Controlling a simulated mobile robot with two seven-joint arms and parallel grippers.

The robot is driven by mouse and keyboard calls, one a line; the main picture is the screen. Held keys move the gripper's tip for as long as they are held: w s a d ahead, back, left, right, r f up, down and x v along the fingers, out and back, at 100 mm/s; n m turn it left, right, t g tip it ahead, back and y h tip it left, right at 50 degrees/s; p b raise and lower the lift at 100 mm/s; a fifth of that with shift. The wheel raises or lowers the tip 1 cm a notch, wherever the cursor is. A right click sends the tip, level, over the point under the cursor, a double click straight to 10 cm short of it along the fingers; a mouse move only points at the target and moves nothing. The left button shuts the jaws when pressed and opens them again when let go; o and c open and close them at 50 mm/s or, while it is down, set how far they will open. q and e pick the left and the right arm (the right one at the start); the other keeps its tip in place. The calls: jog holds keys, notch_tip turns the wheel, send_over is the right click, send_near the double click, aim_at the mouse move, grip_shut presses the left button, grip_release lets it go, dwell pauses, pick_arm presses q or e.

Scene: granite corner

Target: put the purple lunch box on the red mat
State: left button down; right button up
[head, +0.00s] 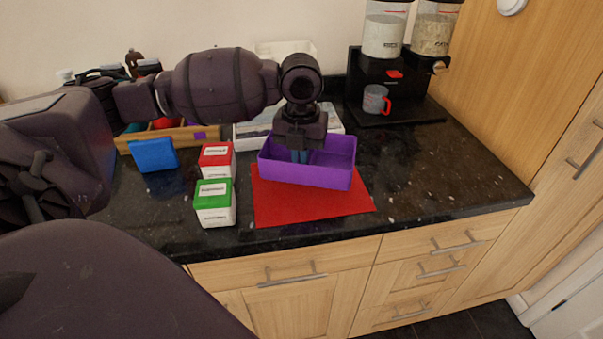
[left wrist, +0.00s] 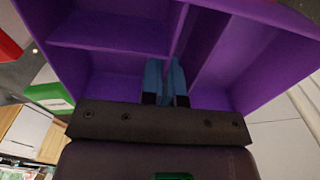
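The purple lunch box (head: 314,174) is an open tray with inner dividers. In the head view it is over the back part of the red mat (head: 300,206), whose front part shows bare. I cannot tell whether its base touches the mat. My left gripper (head: 299,156) reaches down into the box from above. In the left wrist view the blue fingers of my left gripper (left wrist: 166,82) are close together on either side of a thin divider of the lunch box (left wrist: 110,34), shut on it. My right gripper is not in view.
A red-lidded box (head: 217,160) and a green-lidded box (head: 214,203) stand left of the mat, with a blue box (head: 154,155) farther left. A white container (head: 250,135) is behind the lunch box. A cereal dispenser (head: 385,85) with a cup is back right. The right counter is clear.

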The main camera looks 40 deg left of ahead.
pick_arm(q)
notch_tip(320, 180, down, 4)
jog(key=shift+f+b, duration=0.25)
jog(key=shift+b, duration=0.1)
jog(key=shift+f, duration=0.25)
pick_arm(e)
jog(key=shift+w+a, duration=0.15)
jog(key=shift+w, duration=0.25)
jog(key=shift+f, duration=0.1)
pick_arm(q)
jog(key=c, duration=1.8)
grip_release()
jog(key=shift+f, duration=0.1)
jog(key=o, duration=0.4)
jog(key=shift+o, duration=0.2)
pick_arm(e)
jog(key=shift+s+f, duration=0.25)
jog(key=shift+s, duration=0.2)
